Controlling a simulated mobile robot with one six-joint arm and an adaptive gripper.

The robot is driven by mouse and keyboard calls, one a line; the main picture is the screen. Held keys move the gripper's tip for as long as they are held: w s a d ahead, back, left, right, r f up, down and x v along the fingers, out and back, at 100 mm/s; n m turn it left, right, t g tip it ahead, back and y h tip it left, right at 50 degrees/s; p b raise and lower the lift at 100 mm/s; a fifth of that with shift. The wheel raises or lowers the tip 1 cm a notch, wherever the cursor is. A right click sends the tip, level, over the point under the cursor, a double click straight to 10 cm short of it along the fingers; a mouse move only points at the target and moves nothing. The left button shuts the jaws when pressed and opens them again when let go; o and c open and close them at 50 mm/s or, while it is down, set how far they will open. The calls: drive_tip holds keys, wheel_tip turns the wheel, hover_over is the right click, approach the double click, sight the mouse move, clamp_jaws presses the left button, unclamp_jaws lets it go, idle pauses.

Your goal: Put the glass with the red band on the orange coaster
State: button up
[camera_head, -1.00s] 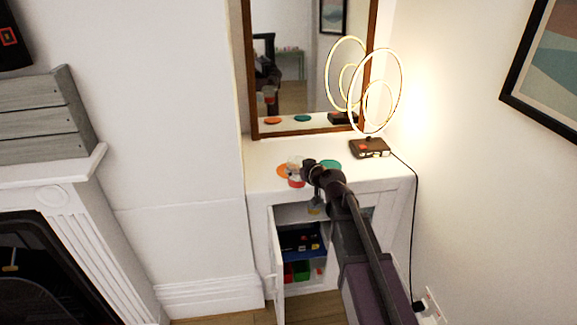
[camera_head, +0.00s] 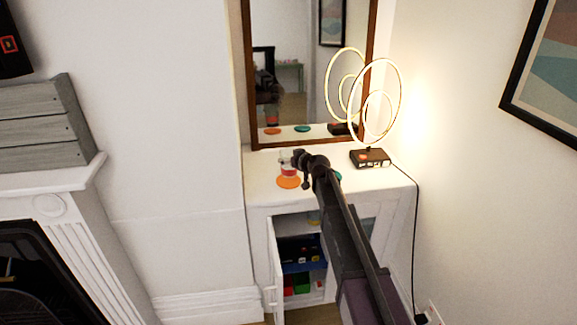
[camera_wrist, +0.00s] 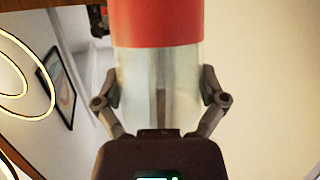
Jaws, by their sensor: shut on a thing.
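My gripper (camera_head: 299,159) is shut on the glass with the red band (camera_head: 288,170) above the white cabinet. In the wrist view the clear glass fills the space between my fingers (camera_wrist: 160,88), with its wide red band (camera_wrist: 156,22) beyond them. The orange coaster (camera_head: 289,183) lies on the cabinet top. In the head view the glass overlaps the coaster's far part; I cannot tell how high the glass is above it.
A teal coaster (camera_head: 338,177) is mostly hidden behind my arm. A ring lamp (camera_head: 371,158) stands at the back right, before a framed mirror (camera_head: 290,75). The white cabinet (camera_head: 262,177) has an open door (camera_head: 272,262) and coloured items inside.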

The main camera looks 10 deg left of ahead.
sight(289, 165)
drive_tip(key=shift+w, duration=0.2)
drive_tip(key=shift+w+a, duration=0.1)
drive_tip(key=shift+w, duration=0.2)
drive_tip(key=shift+w+f+b, duration=0.25)
drive_tip(key=shift+f+b, duration=1.6)
drive_tip(key=shift+f, duration=0.15)
drive_tip(key=o, duration=1)
drive_tip(key=shift+c, duration=0.2)
drive_tip(key=shift+r, duration=0.2)
